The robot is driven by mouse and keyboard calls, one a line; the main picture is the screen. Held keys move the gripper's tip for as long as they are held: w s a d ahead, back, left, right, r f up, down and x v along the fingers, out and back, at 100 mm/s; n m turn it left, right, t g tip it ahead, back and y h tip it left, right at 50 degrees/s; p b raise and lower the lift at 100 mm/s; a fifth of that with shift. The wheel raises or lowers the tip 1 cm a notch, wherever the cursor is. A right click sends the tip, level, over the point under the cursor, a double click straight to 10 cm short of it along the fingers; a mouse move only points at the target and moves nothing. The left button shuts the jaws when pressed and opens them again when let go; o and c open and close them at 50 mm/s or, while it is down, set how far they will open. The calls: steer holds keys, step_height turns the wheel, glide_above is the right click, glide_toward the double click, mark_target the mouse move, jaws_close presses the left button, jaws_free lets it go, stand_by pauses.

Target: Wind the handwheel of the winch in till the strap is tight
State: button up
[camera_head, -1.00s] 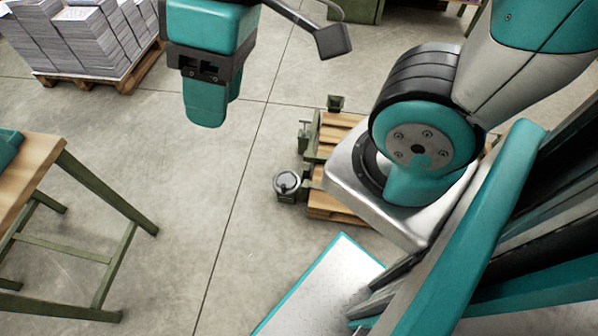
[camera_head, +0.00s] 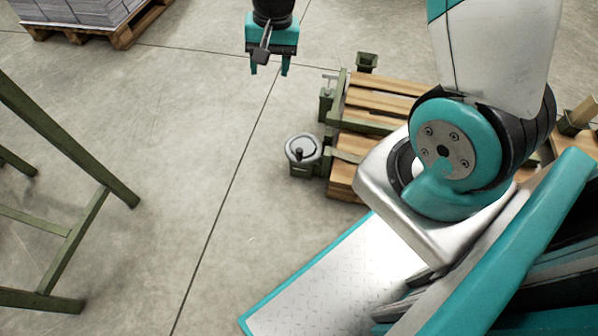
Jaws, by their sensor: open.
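My gripper (camera_head: 269,70) hangs above and to the upper left of the handwheel, fingers pointing down. It is open and empty, clearly apart from the wheel. The strap cannot be made out, so its tightness cannot be told. Part of the wooden structure is hidden behind my arm.
Green posts (camera_head: 327,104) stand along the wooden structure's left side. A green table frame (camera_head: 70,170) stands at left. A pallet with paper stacks (camera_head: 85,12) is at upper left. The concrete floor between them is clear.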

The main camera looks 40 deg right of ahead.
mark_target(300, 150)
steer(key=d+f+m+b, duration=0.1)
steer(key=d+f+b, duration=0.2)
steer(key=f, duration=1.1)
steer(key=w+d+f+m+h+b, duration=0.1)
steer(key=d+f+m+b, duration=0.1)
steer(key=f+b, duration=0.8)
steer(key=d+f+m+b, duration=0.2)
steer(key=d+f+b, duration=0.2)
steer(key=f, duration=1.4)
steer(key=shift+w+f+g+b, duration=0.3)
steer(key=shift+b, duration=1.05)
jaws_close()
